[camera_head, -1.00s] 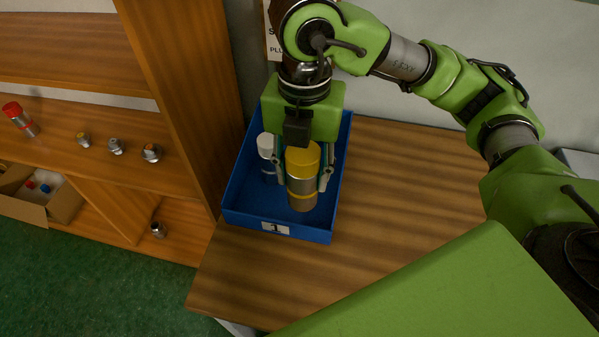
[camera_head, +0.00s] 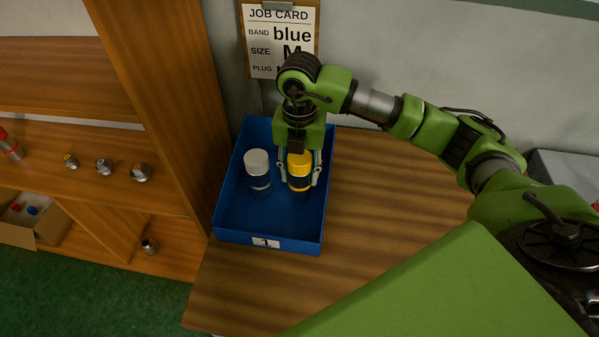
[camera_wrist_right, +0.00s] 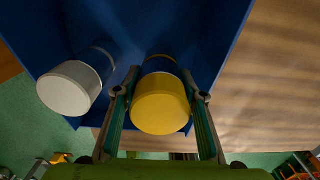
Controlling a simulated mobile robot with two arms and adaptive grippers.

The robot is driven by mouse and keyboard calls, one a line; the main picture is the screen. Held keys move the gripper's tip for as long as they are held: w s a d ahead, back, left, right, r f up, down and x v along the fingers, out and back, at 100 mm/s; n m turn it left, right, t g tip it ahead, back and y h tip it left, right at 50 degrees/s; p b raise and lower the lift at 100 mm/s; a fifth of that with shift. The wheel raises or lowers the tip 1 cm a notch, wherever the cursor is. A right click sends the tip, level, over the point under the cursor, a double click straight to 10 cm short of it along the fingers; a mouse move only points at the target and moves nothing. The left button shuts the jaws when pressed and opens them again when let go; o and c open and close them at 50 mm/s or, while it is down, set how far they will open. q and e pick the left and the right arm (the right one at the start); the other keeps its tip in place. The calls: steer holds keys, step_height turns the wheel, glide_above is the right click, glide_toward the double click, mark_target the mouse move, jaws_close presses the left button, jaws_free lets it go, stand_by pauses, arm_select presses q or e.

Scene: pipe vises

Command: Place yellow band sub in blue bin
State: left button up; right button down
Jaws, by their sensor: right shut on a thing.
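The yellow band sub (camera_head: 300,162) is a cylinder with a yellow cap and a yellow band, upright inside the blue bin (camera_head: 268,244) toward its right side. My right gripper (camera_head: 299,178) reaches down into the bin and is shut on the yellow band sub. In the right wrist view the yellow cap (camera_wrist_right: 161,105) sits between the two fingers (camera_wrist_right: 160,98). Whether the sub's base touches the bin floor is hard to tell. My left gripper is not in view.
A white-capped cylinder (camera_head: 257,165) stands in the bin left of the yellow one. A job card (camera_head: 280,40) hangs on the wall behind. A wooden shelf (camera_head: 70,150) with small fittings is at left. The table (camera_head: 390,200) right of the bin is clear.

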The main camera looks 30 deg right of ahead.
steer(key=shift+f, duration=0.65)
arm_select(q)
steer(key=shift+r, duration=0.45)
arm_select(e)
steer(key=shift+f, duration=0.25)
steer(key=c, duration=1.3)
jaws_free()
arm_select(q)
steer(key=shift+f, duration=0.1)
